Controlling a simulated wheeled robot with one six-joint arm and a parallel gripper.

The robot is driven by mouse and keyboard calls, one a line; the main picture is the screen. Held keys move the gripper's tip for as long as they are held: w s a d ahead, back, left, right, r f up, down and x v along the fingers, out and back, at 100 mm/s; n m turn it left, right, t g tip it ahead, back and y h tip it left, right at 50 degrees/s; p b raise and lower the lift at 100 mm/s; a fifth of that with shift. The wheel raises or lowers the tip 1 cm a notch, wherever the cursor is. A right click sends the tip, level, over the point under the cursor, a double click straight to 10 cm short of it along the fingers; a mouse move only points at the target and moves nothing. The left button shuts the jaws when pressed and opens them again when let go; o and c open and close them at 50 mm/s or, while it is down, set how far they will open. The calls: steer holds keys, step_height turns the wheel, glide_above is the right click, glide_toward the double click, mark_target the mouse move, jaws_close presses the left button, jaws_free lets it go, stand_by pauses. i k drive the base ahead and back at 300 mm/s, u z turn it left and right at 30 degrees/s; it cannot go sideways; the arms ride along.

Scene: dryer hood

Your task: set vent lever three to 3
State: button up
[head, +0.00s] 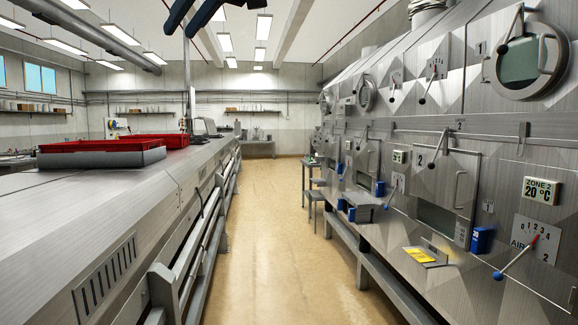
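No lever marked three can be read. The near vent lever (515,260) sits on a white dial plate (546,247) marked AIR and 2, with a scale from 0 to 4. Its blue knob points down-left and its red tip up-right, near the middle of the scale. A farther lever (391,199) with a blue knob stands on a smaller white dial (398,182); its number and setting are too small to read. Dark blue parts, apparently of my arm, hang at the top edge. My gripper cannot be made out, and nothing of it is near the levers.
Black-knobbed levers (429,88) sit higher on the steel dryer hood. A ZONE 2 display (541,191) reads 20 °C. A grey stool (316,197) stands in the aisle by the hood. A steel counter (90,225) with red trays (95,147) lies left. The yellow floor (265,245) between is clear.

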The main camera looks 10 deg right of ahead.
mark_target(392, 99)
steer(key=i, duration=3.4)
steer(key=z, duration=2.8)
